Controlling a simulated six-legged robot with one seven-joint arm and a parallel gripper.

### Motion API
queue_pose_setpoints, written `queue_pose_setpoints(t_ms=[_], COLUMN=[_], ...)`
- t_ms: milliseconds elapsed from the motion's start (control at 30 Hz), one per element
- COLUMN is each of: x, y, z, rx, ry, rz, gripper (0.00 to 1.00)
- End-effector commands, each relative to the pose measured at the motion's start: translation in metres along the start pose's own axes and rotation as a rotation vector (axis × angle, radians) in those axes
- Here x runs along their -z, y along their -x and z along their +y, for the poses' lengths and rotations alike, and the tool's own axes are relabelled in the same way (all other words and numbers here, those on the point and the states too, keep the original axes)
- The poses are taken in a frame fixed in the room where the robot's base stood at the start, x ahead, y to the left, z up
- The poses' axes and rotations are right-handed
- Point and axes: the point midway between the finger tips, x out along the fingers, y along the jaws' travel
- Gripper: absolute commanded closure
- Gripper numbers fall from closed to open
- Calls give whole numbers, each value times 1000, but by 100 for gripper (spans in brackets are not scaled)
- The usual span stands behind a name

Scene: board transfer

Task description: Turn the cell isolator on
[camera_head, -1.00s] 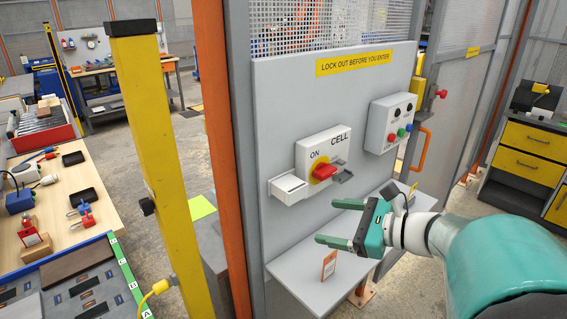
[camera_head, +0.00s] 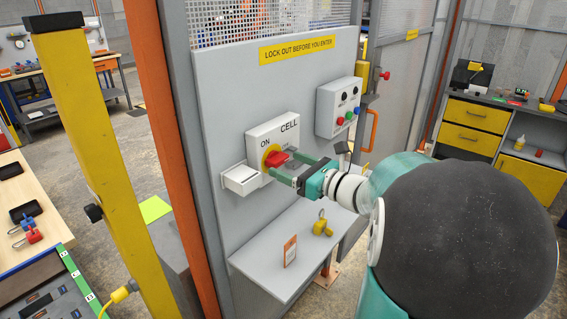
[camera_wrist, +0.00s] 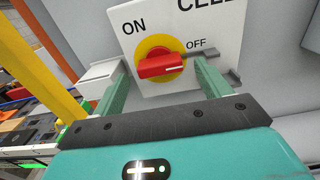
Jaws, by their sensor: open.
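The cell isolator (camera_head: 272,135) is a white box on the grey panel, marked ON at the upper left and OFF at the right in the wrist view. Its red handle (camera_wrist: 160,66) sits on a yellow disc (camera_wrist: 153,44). The handle lies nearly level, with its white mark at the right end, on the OFF side. My gripper (camera_head: 284,166) is in front of the isolator, open. In the wrist view its green fingers (camera_wrist: 161,72) reach up on either side of the handle, with gaps between; contact is not visible. A grey hasp piece (camera_wrist: 200,54) sticks out beside OFF.
A white bracket (camera_head: 241,179) juts out left of the isolator. A button box (camera_head: 338,107) is to the right. Below, a shelf (camera_head: 265,258) holds a yellow padlock (camera_head: 322,228) and an orange-and-white tag (camera_head: 290,251). A yellow post (camera_head: 100,130) stands at left.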

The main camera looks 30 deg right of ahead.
Motion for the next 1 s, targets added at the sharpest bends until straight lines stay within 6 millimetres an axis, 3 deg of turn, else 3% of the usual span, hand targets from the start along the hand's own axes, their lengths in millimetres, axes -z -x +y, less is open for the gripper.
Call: queue_pose_setpoints(t_ms=[200,500,733,1000], x=[0,0,0,0], y=[-23,-25,-25,-25], z=[0,0,0,0], rx=[0,0,0,0], ry=[1,1,1,17], rz=[0,0,1,1], gripper=[24,24,68,68])
